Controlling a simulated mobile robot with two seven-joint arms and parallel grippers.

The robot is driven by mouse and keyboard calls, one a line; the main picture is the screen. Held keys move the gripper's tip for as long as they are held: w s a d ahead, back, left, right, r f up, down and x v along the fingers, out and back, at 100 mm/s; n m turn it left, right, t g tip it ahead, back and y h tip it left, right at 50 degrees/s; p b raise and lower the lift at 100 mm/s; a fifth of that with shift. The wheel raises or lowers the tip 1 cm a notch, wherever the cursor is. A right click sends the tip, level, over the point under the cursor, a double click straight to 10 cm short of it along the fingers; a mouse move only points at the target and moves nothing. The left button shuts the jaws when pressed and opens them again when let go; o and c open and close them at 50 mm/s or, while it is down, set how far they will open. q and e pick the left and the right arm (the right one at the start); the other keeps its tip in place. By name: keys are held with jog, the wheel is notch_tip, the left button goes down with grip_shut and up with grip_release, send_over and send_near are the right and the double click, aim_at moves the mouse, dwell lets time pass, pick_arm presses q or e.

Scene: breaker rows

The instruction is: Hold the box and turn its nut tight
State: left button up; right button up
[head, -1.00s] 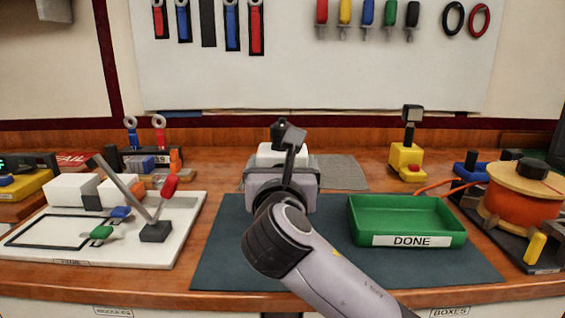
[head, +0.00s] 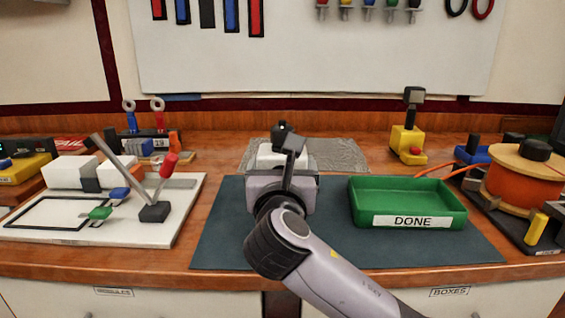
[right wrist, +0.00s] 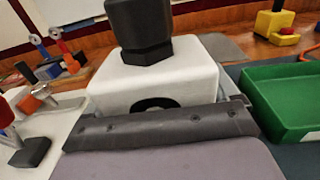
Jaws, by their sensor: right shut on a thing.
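A white box (head: 267,155) with a black hexagonal nut (head: 281,130) on top is in the middle of the head view. In the right wrist view the box (right wrist: 150,85) fills the centre, with the black nut (right wrist: 143,30) upright on it and a dark round opening low in its near face. My right gripper (head: 283,180) is shut on the box, and its grey body hides the lower part. I cannot tell whether the box touches the mat. My left gripper is not in view.
A green tray (head: 360,212) marked DONE stands right of the gripper on a dark mat (head: 222,240). A white board (head: 30,215) with a lever is at the left. An orange spool (head: 522,182) stands at the far right. A yellow block device (head: 405,140) is behind the tray.

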jog(key=shift+f+b, duration=0.55)
jog(key=shift+f, duration=1.2)
jog(key=shift+p, duration=0.45)
jog(key=shift+f, duration=0.1)
jog(key=shift+f, duration=0.15)
dwell(0.5)
dwell(0.4)
